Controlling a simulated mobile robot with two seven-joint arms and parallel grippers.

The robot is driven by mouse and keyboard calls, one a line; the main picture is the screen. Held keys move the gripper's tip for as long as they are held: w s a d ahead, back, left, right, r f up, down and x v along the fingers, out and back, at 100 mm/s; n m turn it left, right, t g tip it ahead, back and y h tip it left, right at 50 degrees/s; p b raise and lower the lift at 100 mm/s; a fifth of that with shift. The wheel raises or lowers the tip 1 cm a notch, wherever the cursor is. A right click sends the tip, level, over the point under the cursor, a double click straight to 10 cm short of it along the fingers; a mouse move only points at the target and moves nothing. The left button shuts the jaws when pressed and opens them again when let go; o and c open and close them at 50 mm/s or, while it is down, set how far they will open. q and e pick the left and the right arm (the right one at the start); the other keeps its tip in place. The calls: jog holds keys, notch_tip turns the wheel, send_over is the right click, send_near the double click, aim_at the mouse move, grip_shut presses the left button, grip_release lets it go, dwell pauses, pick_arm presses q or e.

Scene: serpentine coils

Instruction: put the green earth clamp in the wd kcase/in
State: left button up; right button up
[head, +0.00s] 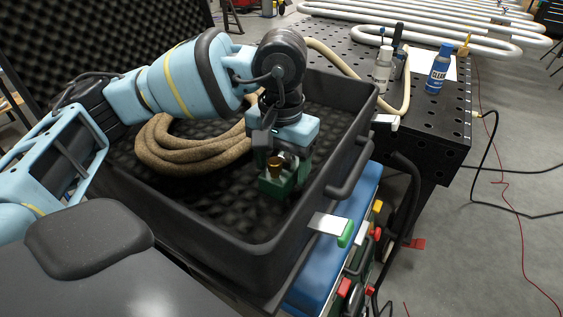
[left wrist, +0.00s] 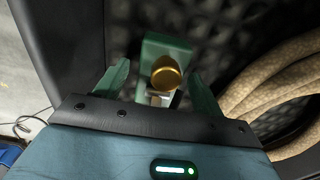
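The green earth clamp (head: 275,187) with a brass knob is inside the black foam-lined case (head: 200,224), near its right wall. My left gripper (head: 287,152) reaches down into the case right above the clamp. In the left wrist view the clamp (left wrist: 158,48) and its brass knob lie between the two spread fingers of my left gripper (left wrist: 160,77), with a gap on each side. Whether the clamp rests on the foam is hard to tell. My right gripper is out of view.
A coiled tan hose (head: 178,150) lies in the left part of the case. A perforated black table (head: 440,118) stands behind right, with a blue-and-white bottle (head: 438,70) and a clear bottle (head: 383,68). Handles and clasps stick out from the case's right wall.

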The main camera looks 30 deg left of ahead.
pick_arm(q)
notch_tip(320, 180, up, 12)
jog(key=shift+r+p, duration=0.15)
jog(key=shift+p, duration=0.25)
dwell(0.3)
